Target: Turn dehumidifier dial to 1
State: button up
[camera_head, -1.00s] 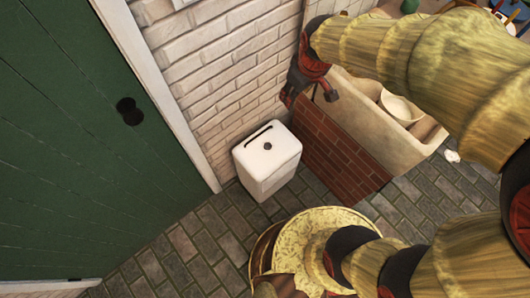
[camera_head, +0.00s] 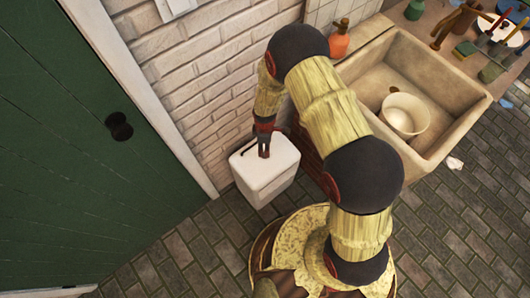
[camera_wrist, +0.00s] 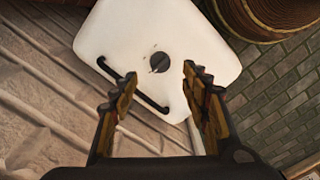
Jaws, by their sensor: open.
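The white dehumidifier (camera_head: 266,176) stands on the floor against the white brick wall. In the wrist view its white top (camera_wrist: 135,35) fills the upper middle, with the dark round dial (camera_wrist: 159,62) near its centre and a black handle slot (camera_wrist: 134,86) toward the wall side. My gripper (camera_head: 264,152) is above the top and points down at it. In the wrist view my gripper (camera_wrist: 160,85) is open and empty, its two jaws apart, with the dial just beyond and between the tips. No contact with the dial shows. The number on the dial is too small to read.
A stone sink (camera_head: 440,80) with a white pot (camera_head: 404,115) stands to the right. An orange bottle (camera_head: 339,40) is behind it. The green door (camera_head: 70,150) is at the left. Paved floor (camera_head: 210,235) is clear in front of the dehumidifier.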

notch_tip(320, 180, down, 7)
jog(key=shift+r+b, duration=0.15)
jog(key=shift+b, duration=1)
jog(key=shift+c, duration=0.7)
jog(key=c, duration=1)
